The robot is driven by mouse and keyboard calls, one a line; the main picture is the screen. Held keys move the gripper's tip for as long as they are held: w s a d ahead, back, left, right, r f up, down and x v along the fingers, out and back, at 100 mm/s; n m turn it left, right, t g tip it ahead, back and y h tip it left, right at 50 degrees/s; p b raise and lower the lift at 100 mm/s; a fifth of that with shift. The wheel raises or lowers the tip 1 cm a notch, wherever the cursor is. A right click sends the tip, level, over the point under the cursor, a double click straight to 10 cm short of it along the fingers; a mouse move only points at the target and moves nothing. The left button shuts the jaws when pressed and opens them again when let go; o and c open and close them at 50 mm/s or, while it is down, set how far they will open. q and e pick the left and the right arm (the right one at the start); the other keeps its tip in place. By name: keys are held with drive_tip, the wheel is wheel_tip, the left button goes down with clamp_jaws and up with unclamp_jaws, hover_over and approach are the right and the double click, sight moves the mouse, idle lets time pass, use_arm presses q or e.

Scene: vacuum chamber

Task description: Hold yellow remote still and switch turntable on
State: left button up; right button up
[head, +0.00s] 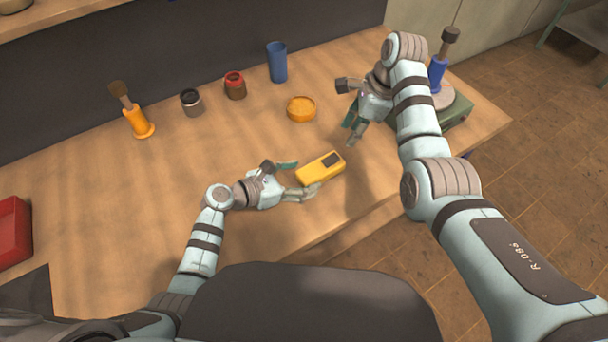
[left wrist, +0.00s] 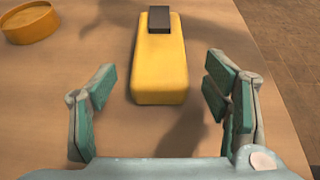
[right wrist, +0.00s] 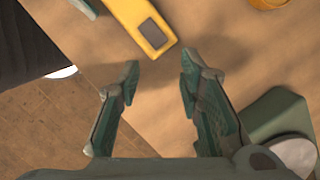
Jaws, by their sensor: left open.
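The yellow remote (head: 309,176) lies on the wooden table, with a dark rectangle on its top toward the far end. My left gripper (head: 303,177) is open at its near end. In the left wrist view, the remote (left wrist: 160,70) lies ahead between the spread fingers (left wrist: 160,82), with gaps on both sides. My right gripper (head: 350,126) is open and empty, right of the remote. In the right wrist view, its fingers (right wrist: 160,80) are apart and the remote (right wrist: 130,15) lies beyond them. The turntable (head: 460,112), a green base with a pale disc, is partly hidden behind my right arm.
A brush with a blue handle (head: 438,75) stands at the turntable. An orange dish (head: 301,109), a blue cup (head: 277,62), two jars (head: 235,87) and an orange-handled brush (head: 138,121) stand farther back. A red bin (head: 12,232) is at left.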

use_arm(q)
drive_tip(key=shift+x, duration=0.95)
drive_tip(key=shift+c, duration=0.2)
